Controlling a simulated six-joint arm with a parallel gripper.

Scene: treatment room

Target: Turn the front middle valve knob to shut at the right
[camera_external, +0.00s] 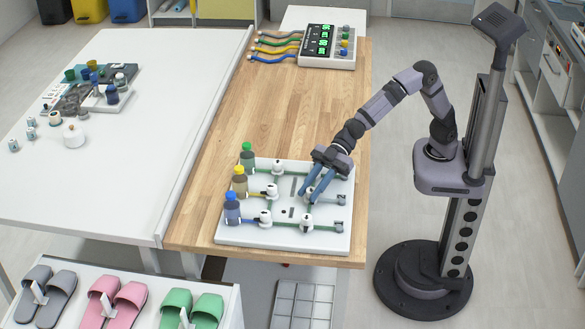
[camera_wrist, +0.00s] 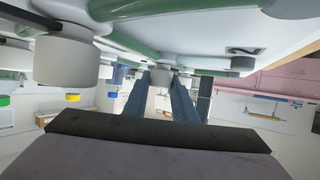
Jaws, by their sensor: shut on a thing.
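The white valve board (camera_external: 230,238) lies on the wooden table top. Its white knobs sit in two columns joined by green pipes. My gripper (camera_external: 310,194) reaches down over the middle of the board's right-hand column. Its two blue-grey fingers are shut on the middle knob, mostly hidden in the external view. In the wrist view my gripper (camera_wrist: 165,78) has a pale knob (camera_wrist: 162,84) between the fingertips. I cannot tell which way this knob is turned. A neighbouring knob (camera_external: 306,222) stands nearer the board's bottom edge, apart from the fingers.
Green (camera_external: 247,158), yellow (camera_external: 240,182) and blue-capped (camera_external: 232,208) bottles stand along the board's left side. A large white knob (camera_wrist: 66,58) is close at left in the wrist view. A box with green displays (camera_external: 328,46) is at the back. The table's middle is clear.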

